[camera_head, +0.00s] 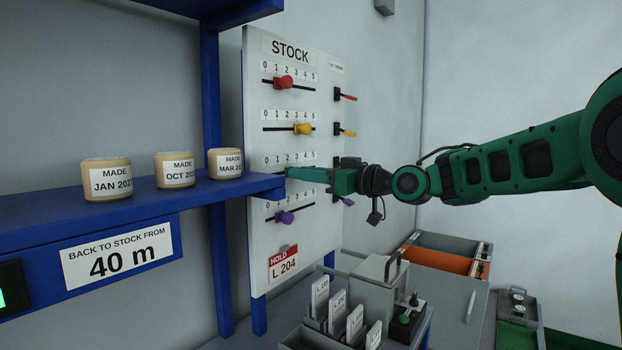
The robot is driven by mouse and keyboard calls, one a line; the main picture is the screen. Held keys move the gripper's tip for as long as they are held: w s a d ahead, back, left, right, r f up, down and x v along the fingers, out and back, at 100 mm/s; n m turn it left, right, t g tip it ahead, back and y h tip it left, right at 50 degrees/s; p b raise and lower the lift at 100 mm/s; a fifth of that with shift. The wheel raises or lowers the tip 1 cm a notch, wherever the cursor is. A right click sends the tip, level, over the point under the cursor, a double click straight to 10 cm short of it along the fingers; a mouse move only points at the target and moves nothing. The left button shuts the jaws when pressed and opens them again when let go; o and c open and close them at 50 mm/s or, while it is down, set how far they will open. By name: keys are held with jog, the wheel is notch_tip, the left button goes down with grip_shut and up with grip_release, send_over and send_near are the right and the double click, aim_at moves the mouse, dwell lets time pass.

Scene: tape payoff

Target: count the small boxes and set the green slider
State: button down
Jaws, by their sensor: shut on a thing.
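The white STOCK board (293,52) has rows of sliders under scales from 0 to 5. My gripper (290,173) reaches in from the right and is shut at the third row, on the green slider's knob. The knob is mostly hidden by the fingers, which sit near the low-to-middle part of the scale. The red slider (283,83), yellow slider (303,129) and purple slider (284,217) are on the other rows. I cannot pick out any small boxes with certainty.
Three tan rolls or tubs (106,180) with MADE date labels stand on the blue shelf (50,211), whose end is close to my fingers. Below are a rack of white cards (337,311), a grey box with a handle (381,277) and an orange-fronted bin (435,259).

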jog(key=c, duration=1.5)
grip_release()
jog(key=shift+d, duration=0.1)
jog(key=v, duration=1)
jog(key=shift+s+d+f, duration=0.1)
jog(key=shift+d, duration=0.2)
jog(key=s+d+f+m+g+h, duration=0.1)
jog(key=s+d+f+m+h, duration=0.35)
jog(key=d+f, duration=0.6)
jog(key=s+d+f+m+g+h, duration=0.1)
jog(key=s+d+f+m+h, duration=0.4)
jog(key=d+f, duration=0.55)
jog(key=s+d+f+m+g+h, duration=0.1)
jog(key=s+d+f+m+g, duration=0.1)
jog(key=s, duration=0.8)
jog(key=s+d+f+m+g+h, duration=0.2)
jog(key=s+d+f+m+g, duration=0.1)
jog(key=s, duration=0.6)
jog(key=s+d+f+m+g+h, duration=0.2)
jog(key=s+d+f, duration=0.4)
jog(key=s, duration=0.4)
jog(key=shift+s+d+f+m+g, duration=0.15)
jog(key=shift+d+m+g, duration=0.05)
jog(key=shift+d+g, duration=0.25)
jog(key=shift+s+d+f+m+g, duration=0.15)
jog(key=shift+d+g, duration=0.25)
jog(key=shift+g, duration=0.05)
